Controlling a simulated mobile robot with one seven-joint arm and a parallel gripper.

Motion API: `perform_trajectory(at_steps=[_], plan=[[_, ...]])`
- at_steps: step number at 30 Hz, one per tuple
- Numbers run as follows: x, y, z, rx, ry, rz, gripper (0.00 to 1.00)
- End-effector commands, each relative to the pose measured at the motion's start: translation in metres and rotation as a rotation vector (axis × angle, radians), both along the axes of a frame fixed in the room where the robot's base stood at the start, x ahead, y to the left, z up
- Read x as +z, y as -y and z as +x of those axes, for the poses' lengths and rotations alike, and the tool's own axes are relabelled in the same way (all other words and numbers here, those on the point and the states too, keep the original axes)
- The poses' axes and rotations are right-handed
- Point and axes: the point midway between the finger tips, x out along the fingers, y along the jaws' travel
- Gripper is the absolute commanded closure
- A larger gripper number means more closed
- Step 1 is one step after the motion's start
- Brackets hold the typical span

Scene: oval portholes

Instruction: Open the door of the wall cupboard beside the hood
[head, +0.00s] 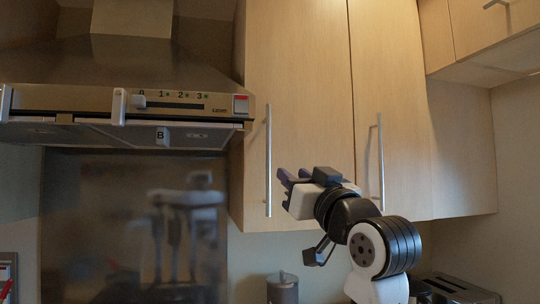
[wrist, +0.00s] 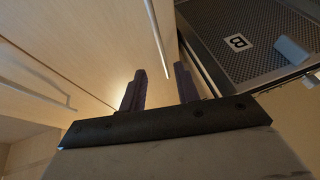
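The wall cupboard's near door (head: 305,90) is pale wood, right of the hood, and looks shut. Its upright bar handle (head: 268,160) is near the door's left edge. My gripper (head: 284,178) is just right of this handle in the head view, pointing left. In the wrist view my gripper (wrist: 160,90) has two dark fingers apart with nothing between their visible parts. The handle (wrist: 157,40) shows beyond the fingertips, its end lined up with the gap. I cannot tell the exact distance; no contact shows.
The steel hood (head: 120,90) is left of the cupboard; its underside filter (wrist: 250,40) is at the right of the wrist view. A second door (head: 390,90) with a bar handle (head: 380,165) is to the right. A canister (head: 283,289) and a toaster (head: 455,289) stand below.

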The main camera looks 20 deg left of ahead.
Motion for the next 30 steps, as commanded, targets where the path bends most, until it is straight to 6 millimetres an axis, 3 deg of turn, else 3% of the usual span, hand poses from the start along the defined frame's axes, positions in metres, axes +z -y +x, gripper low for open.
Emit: perform_trajectory(at_steps=[18,30], plan=[[0.046,-0.075,0.075,0.000,-0.004,-0.001,0.68],[0.050,-0.088,0.087,-0.002,-0.001,0.000,0.68]])
